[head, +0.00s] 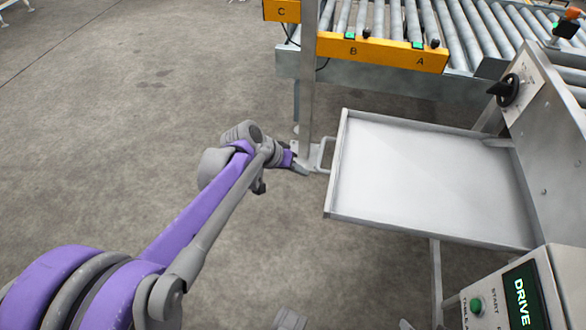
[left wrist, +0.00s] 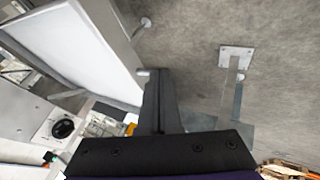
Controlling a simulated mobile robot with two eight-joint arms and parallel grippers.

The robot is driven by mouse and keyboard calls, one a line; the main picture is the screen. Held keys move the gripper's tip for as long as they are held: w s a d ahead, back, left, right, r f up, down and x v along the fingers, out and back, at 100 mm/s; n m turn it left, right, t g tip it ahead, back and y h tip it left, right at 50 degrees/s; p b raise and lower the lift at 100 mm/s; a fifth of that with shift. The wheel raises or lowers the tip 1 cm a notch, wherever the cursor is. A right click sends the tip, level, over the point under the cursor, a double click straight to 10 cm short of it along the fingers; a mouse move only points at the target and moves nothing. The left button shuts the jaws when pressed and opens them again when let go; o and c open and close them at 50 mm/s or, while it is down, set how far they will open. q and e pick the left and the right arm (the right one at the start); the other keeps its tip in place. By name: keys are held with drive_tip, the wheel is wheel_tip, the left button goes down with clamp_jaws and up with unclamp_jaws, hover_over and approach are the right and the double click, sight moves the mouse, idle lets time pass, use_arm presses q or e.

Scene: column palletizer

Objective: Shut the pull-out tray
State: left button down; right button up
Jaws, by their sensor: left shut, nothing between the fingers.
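The pull-out tray (head: 430,180) is a shallow pale metal tray with a raised rim. It sticks out to the left from a grey metal cabinet (head: 550,140), so it stands open. Its handle (head: 322,154) is a light bar loop on the left edge. My left gripper (head: 300,168) is shut and empty, just left of the handle; whether it touches the handle I cannot tell. In the left wrist view the shut fingers (left wrist: 160,100) are beside the tray (left wrist: 75,42), which fills the upper left.
A metal post (head: 308,75) stands on the floor close behind the left gripper. A roller conveyor with a yellow panel (head: 382,52) lies beyond the tray. A control box with a DRIVE display (head: 522,300) is at lower right. The floor at left is clear.

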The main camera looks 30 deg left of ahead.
use_arm(q)
drive_tip(key=w+d+f+b, duration=0.1)
drive_tip(key=w+d+f, duration=0.1)
drive_tip(key=d, duration=0.3)
drive_tip(key=shift+w+f, duration=0.2)
drive_tip(key=shift+w, duration=0.15)
use_arm(e)
drive_tip(key=shift+x, duration=1.1)
drive_tip(key=shift+s+f, duration=0.1)
drive_tip(key=shift+s, duration=0.15)
